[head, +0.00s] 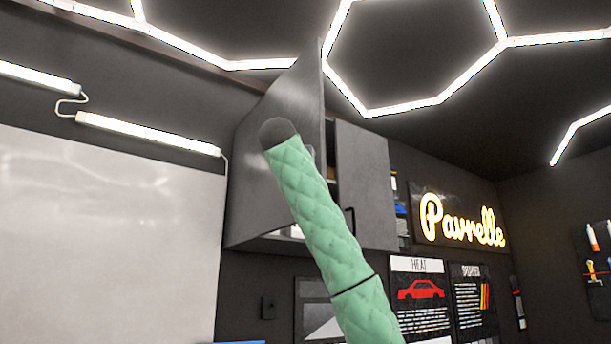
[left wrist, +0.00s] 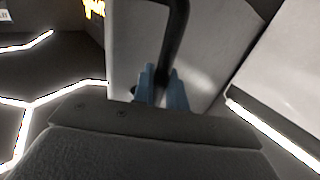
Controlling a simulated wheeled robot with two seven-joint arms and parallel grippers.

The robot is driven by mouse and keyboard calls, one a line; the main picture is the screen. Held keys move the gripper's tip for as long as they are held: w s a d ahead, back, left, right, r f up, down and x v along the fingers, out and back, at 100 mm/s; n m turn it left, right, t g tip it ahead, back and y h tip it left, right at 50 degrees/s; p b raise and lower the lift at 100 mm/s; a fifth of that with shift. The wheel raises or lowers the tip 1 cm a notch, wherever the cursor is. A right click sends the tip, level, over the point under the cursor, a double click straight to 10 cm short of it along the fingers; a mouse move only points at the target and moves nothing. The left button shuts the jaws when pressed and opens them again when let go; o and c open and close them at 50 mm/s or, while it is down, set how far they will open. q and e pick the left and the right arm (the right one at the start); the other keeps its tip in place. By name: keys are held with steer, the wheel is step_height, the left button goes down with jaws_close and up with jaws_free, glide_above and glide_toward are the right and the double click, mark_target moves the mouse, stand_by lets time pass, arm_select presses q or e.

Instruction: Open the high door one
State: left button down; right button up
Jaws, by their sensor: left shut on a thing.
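A grey wall cabinet hangs high in the head view. Its left door (head: 298,90) stands swung out, and a dark gap with part of the inside shows beside it. Its right door (head: 367,185) looks closed and has a black handle (head: 350,221). A green padded arm of mine rises in front of the cabinet, and no gripper shows at its end in the head view. In the left wrist view, my left gripper's blue fingers (left wrist: 162,88) are shut on a black bar handle (left wrist: 181,30) on a grey door panel (left wrist: 130,48). My right gripper is not in view.
A white board (head: 105,230) and light tubes (head: 150,135) are on the wall to the left. Posters (head: 420,290) and a lit sign (head: 462,222) are to the right. The ceiling with hexagon lights is above.

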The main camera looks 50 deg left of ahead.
arm_select(q)
steer(key=shift+s+a, duration=0.1)
steer(key=c, duration=1.5)
jaws_free()
steer(key=shift+a, duration=0.1)
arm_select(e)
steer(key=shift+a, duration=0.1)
